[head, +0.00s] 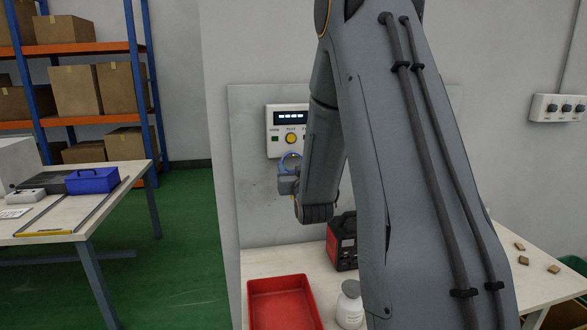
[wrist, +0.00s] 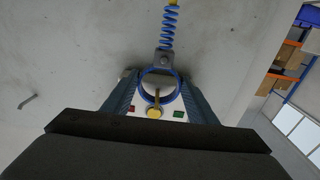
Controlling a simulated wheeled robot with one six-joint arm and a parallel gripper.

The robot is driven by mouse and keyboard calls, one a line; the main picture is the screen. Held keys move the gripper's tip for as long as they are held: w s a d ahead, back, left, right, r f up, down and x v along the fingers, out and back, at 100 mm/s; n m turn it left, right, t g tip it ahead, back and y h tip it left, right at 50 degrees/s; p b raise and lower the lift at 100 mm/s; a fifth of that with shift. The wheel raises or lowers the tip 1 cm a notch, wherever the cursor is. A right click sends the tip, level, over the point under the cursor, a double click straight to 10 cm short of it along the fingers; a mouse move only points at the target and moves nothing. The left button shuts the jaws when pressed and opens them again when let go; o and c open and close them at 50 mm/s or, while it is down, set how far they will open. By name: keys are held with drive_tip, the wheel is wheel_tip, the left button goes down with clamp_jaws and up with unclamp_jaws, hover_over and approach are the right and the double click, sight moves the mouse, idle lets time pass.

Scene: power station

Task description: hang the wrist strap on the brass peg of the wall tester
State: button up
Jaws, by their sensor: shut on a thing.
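The wall tester (head: 287,118) is a white box with a dark display, a yellow round button and a green mark, fixed to a grey wall panel. My gripper (head: 288,184) is just below it, partly hidden by my arm. The gripper is shut on the wrist strap, a blue ring (head: 291,160) that stands up in front of the tester's lower part. In the wrist view the ring (wrist: 145,94) sits between the fingers, with a blue coiled cord (wrist: 168,30) running off it. A brass-coloured peg (wrist: 157,96) shows through the ring opening; I cannot tell whether the ring is around it or in front.
Below is a workbench (head: 262,263) with a red tray (head: 283,300), a black-and-red device (head: 342,243) and a white bottle (head: 350,306). A side table (head: 70,215) with a blue box (head: 92,180) stands left. A switch box (head: 557,108) is on the right wall.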

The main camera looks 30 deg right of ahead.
drive_tip(key=o, duration=1.1)
drive_tip(key=b+v, duration=0.2)
drive_tip(key=v, duration=0.6)
drive_tip(key=s+a+f+n+g+y, duration=0.1)
drive_tip(key=s+a+f+g+y, duration=0.1)
drive_tip(key=s+a+f+g, duration=0.25)
drive_tip(key=s+a+f+n+g+y, duration=0.1)
drive_tip(key=a+f+g, duration=0.2)
drive_tip(key=a+f, duration=0.35)
drive_tip(key=s+a+f+g, duration=0.2)
drive_tip(key=s+g, duration=0.1)
drive_tip(key=s, duration=0.4)
drive_tip(key=s+a+f+g+y, duration=0.1)
drive_tip(key=s+a+f+g, duration=0.1)
drive_tip(key=s, duration=0.5)
drive_tip(key=s+a+f+n+g+y, duration=0.1)
drive_tip(key=s+a+f+g, duration=0.1)
drive_tip(key=s, duration=0.5)
drive_tip(key=shift+s+a+f+g, duration=0.25)
drive_tip(key=shift+a+g, duration=0.5)
drive_tip(key=shift+g, duration=0.5)
